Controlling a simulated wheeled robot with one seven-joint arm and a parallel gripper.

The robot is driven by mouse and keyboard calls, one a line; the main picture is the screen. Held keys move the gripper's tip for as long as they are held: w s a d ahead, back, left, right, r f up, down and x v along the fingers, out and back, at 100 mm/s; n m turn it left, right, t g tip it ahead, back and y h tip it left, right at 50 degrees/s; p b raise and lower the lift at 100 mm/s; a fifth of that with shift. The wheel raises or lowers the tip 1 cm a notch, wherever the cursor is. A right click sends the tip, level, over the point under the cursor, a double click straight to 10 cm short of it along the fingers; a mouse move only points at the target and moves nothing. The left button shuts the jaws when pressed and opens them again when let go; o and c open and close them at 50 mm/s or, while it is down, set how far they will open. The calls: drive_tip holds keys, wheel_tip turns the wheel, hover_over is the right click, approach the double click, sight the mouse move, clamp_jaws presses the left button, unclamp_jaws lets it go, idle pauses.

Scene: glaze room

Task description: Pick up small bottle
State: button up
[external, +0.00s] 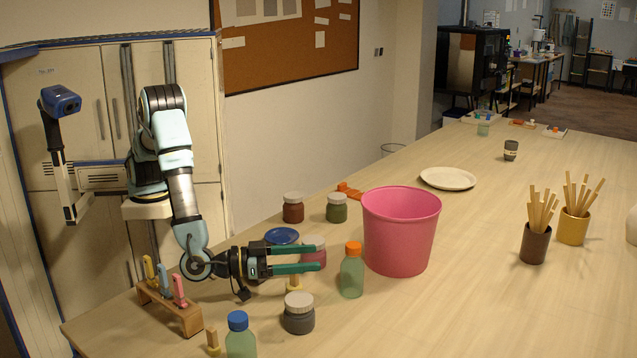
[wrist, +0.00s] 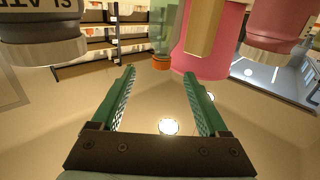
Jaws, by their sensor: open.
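A small translucent green bottle with an orange cap (external: 352,276) stands upright on the table, left of the pink bucket. It also shows upside down in the wrist view (wrist: 163,35), beyond the fingertips and roughly between them. A similar bottle with a blue cap (external: 240,340) stands at the front edge of the external view. My gripper (external: 317,259) is open, with green fingers level above the table and pointing right towards the orange-capped bottle. In the wrist view the space between the fingertips (wrist: 159,73) is empty; the bottle is apart from them.
The pink bucket (external: 402,235) stands close behind the orange-capped bottle. A dark jar (external: 299,318) is in front of my gripper. A pink jar (external: 313,246) and wooden piece (external: 294,283) are beside the fingers. A rack (external: 170,303) is left.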

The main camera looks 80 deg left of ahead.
sight(353, 251)
drive_tip(key=w+p, duration=0.1)
drive_tip(key=w, duration=0.2)
drive_tip(key=w+p, duration=0.2)
drive_tip(key=w, duration=0.1)
drive_tip(key=w+r+p, duration=0.1)
drive_tip(key=w, duration=0.2)
drive_tip(key=shift+w+a+p, duration=0.2)
drive_tip(key=shift+w+p, duration=0.1)
drive_tip(key=shift+w, duration=0.1)
drive_tip(key=shift+w+f, duration=0.15)
drive_tip(key=shift+w, duration=0.25)
clamp_jaws()
idle(0.6)
